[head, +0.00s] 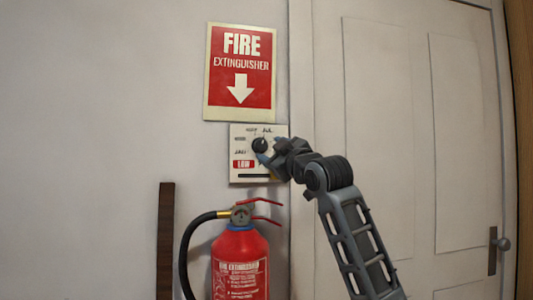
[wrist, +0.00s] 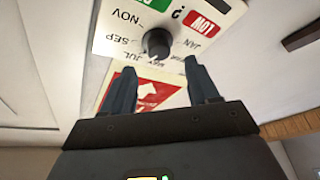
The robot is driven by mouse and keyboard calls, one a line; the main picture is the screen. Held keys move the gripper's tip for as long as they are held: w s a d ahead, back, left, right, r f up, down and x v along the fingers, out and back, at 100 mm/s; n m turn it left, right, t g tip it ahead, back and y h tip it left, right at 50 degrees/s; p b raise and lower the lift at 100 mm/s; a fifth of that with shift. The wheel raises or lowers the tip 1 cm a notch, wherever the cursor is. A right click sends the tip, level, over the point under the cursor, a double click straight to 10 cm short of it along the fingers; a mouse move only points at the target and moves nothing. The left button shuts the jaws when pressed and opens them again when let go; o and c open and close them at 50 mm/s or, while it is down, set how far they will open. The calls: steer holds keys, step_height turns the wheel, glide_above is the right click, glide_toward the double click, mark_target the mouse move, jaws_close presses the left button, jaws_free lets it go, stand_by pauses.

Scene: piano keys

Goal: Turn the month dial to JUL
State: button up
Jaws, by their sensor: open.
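The month dial (head: 260,145) is a round black knob on a pale panel (head: 239,176) on the wall. In the wrist view the dial (wrist: 157,43) appears upside down, with month labels such as NOV, SEP, JUL and JAN around it. My gripper (wrist: 158,66) is open, one finger on each side of the dial's line, with the dial appearing just beyond the fingertips. Contact is not visible. In the head view my gripper (head: 265,155) reaches the panel from the right and hides part of it.
A red LOW label (head: 243,164) is on the panel. A fire extinguisher sign (head: 240,72) hangs above it. A red fire extinguisher (head: 240,262) stands below, its handle (head: 265,202) close under the panel. A door (head: 405,130) is to the right.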

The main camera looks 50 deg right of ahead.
steer(key=shift+v, duration=1.4)
steer(key=s+a+f+m+y, duration=0.15)
steer(key=a+f, duration=0.25)
steer(key=f, duration=0.5)
steer(key=s+a+f+m+g, duration=0.1)
steer(key=a+f+m, duration=0.1)
steer(key=a+f, duration=0.5)
steer(key=s+a+f+m, duration=0.1)
steer(key=s+a+f, duration=0.1)
steer(key=f, duration=1)
steer(key=s+a+f+m+g+y, duration=0.1)
steer(key=s+a+f+m+y, duration=0.1)
steer(key=s+a+f, duration=1)
steer(key=s+a+f+g+y, duration=0.1)
steer(key=s+a+f, duration=0.1)
steer(key=s, duration=1.2)
steer(key=s+a+f+n+g+y, duration=0.1)
steer(key=s+a+f+g, duration=0.1)
steer(key=s, duration=1.3)
steer(key=shift+f+y, duration=0.3)
steer(key=shift+y, duration=0.05)
steer(key=shift+a+n, duration=0.1)
steer(key=shift+n, duration=0.15)
